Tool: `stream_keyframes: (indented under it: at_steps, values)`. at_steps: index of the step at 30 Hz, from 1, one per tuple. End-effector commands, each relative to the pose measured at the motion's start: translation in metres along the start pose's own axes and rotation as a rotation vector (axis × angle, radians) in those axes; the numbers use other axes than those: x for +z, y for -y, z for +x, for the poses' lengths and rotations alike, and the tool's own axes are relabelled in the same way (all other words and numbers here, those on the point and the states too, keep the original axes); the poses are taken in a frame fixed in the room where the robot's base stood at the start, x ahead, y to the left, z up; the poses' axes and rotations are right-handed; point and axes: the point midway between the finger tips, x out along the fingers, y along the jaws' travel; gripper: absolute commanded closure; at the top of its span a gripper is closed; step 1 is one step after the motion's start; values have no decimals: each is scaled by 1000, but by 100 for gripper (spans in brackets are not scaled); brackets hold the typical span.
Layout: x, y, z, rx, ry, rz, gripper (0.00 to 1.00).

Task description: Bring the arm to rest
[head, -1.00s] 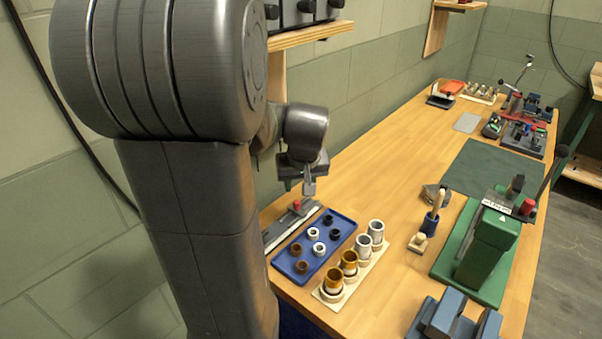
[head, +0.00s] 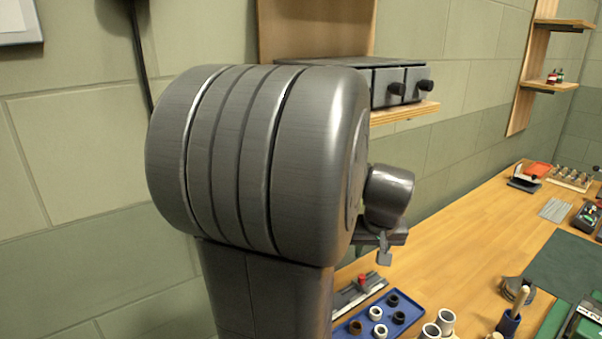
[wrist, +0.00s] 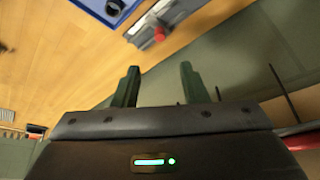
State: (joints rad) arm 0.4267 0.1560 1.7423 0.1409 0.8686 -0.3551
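My arm stands large in the left middle of the head view, its upper link bent over at a big ribbed joint. My gripper (head: 384,256) hangs beyond that joint, above the back of the wooden bench (head: 455,262), and is small and partly hidden there. In the wrist view my gripper (wrist: 158,85) shows two dark green fingers spread apart with nothing between them. Past the fingertips are the bench edge and the grey-green wall.
Below my gripper lie a grey rail with a red knob (head: 362,281) and a blue tray (head: 412,302) of small rings. A drawer unit (head: 400,85) sits on a wall shelf behind my arm. A green mat (head: 570,265) lies to the right.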

Motion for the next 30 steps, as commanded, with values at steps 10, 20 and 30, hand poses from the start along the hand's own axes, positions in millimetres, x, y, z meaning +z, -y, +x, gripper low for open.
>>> stream_keyframes:
  at_steps: [10,20,30]
  values:
    - [1,0,57,-2,6,0,61]
    - [1,1,109,-2,4,0,61]
    - [0,0,132,0,1,0,61]
